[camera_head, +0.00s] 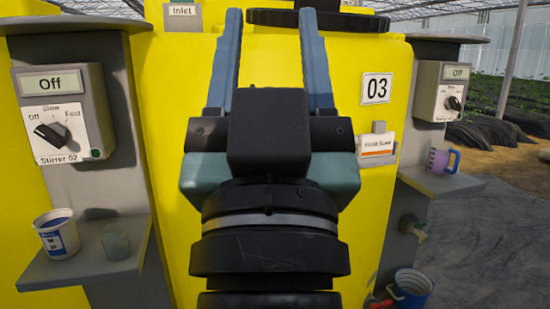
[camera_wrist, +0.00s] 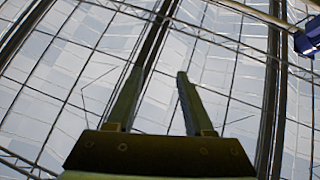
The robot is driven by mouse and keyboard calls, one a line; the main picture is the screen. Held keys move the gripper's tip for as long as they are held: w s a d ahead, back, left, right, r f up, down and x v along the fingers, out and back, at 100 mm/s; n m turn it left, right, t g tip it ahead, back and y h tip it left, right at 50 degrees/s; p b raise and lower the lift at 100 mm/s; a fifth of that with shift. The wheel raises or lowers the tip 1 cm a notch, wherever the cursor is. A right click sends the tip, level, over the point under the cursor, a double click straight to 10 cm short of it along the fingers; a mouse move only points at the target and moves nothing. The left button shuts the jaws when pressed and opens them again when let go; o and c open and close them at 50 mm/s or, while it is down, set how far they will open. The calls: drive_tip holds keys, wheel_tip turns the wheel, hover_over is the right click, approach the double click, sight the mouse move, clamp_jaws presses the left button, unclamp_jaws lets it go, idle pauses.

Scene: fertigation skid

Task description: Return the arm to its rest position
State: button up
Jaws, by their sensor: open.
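My gripper (camera_head: 270,22) stands upright in the middle of the head view, in front of a yellow tank (camera_head: 185,120) marked 03. Its two blue-grey fingers point up and are spread apart, with nothing between them. In the wrist view my gripper (camera_wrist: 155,78) is also open and empty, against the greenhouse roof (camera_wrist: 230,60). My wrist and gripper body hide the middle of the tank.
At left, a stirrer control box (camera_head: 62,112) reads Off above a shelf (camera_head: 80,268) with a labelled cup (camera_head: 57,238) and a greenish cup (camera_head: 115,242). At right are another control box (camera_head: 440,92), a purple mug (camera_head: 440,161) and a blue bucket (camera_head: 412,288).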

wheel_tip(320, 180, up, 39)
drive_tip(key=s+t+p, duration=0.1)
drive_tip(key=s+p, duration=0.1)
drive_tip(key=p, duration=3.5)
drive_tip(key=shift+s, duration=0.35)
drive_tip(key=shift+d, duration=0.1)
